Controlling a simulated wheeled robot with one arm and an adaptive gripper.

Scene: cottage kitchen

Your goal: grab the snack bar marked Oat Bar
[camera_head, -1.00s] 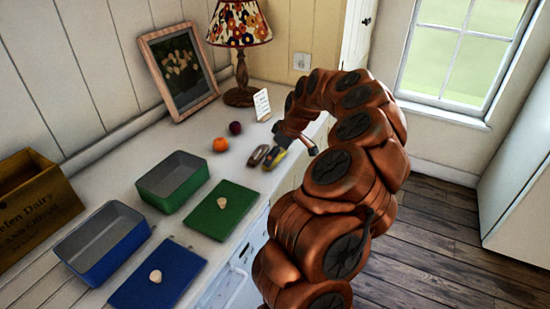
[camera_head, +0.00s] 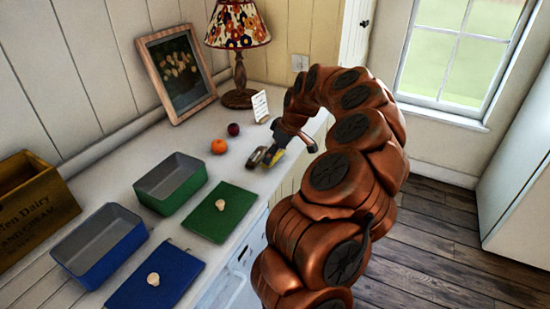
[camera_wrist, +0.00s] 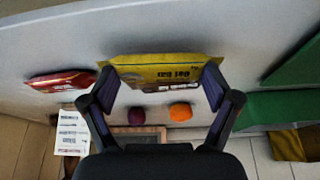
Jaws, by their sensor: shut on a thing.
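The snack bar marked Oat Bar is a yellow packet (camera_wrist: 160,72) with its label facing the wrist camera. My gripper (camera_wrist: 160,80) has one dark finger at each end of the packet and is shut on it. I cannot tell whether the packet touches the counter. A red packet (camera_wrist: 62,80) lies to the left of it in the wrist view, apart from the fingers.
An orange (camera_head: 219,146) and a plum (camera_head: 234,129) lie close by on the counter. A small card (camera_head: 261,106) and a lamp (camera_head: 239,70) stand behind.

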